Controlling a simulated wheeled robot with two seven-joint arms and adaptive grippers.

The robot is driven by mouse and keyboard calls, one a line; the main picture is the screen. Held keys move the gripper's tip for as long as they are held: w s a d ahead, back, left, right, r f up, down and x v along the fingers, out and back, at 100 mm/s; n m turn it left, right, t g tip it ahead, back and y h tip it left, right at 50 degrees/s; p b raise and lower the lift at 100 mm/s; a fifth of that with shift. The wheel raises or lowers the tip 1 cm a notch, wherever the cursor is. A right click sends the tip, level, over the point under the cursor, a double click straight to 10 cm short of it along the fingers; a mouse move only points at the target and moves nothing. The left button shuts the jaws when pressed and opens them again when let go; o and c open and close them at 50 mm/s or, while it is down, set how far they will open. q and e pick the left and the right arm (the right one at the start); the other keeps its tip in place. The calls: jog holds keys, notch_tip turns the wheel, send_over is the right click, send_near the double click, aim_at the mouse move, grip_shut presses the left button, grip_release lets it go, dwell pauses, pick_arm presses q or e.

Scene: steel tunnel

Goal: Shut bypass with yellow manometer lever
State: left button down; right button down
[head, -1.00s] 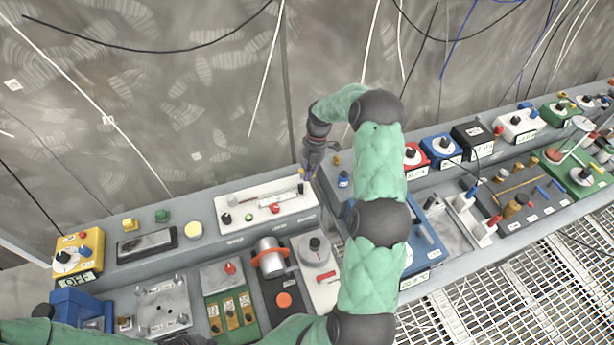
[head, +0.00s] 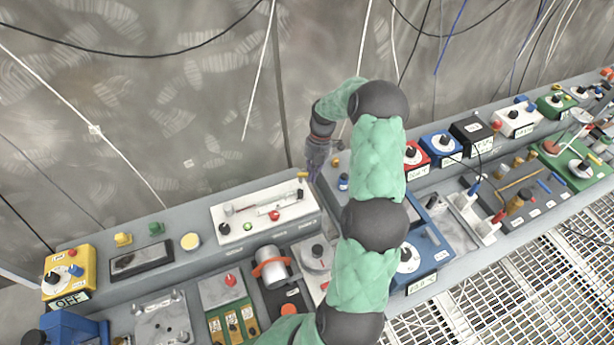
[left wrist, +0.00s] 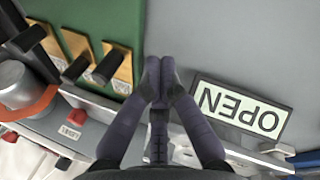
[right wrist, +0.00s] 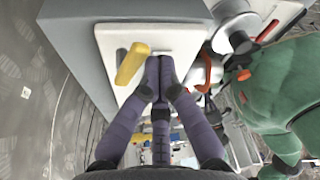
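The yellow lever (right wrist: 132,62) stands out from a white panel (right wrist: 183,38) in the right wrist view. In the head view my right gripper (head: 313,174) is beside the lever. My left gripper (left wrist: 159,66) is shut and empty in the left wrist view, near an OPEN label (left wrist: 240,108).
A yellow box with an OFF label (head: 70,301) stands at the left. A metal cylinder with an orange band (head: 272,268) is below the white panel. Blue, red and black boxes line the bench to the right. A wall with hanging cables rises behind.

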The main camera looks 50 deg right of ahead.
jog(key=n, duration=0.1)
jog(key=d+n+g, duration=0.1)
jog(key=shift+w+n, duration=0.3)
jog(key=shift+w, duration=0.15)
dwell(0.5)
jog(key=v, duration=1.1)
jog(key=shift+r, duration=0.45)
jog(key=shift+w+a+r, duration=0.1)
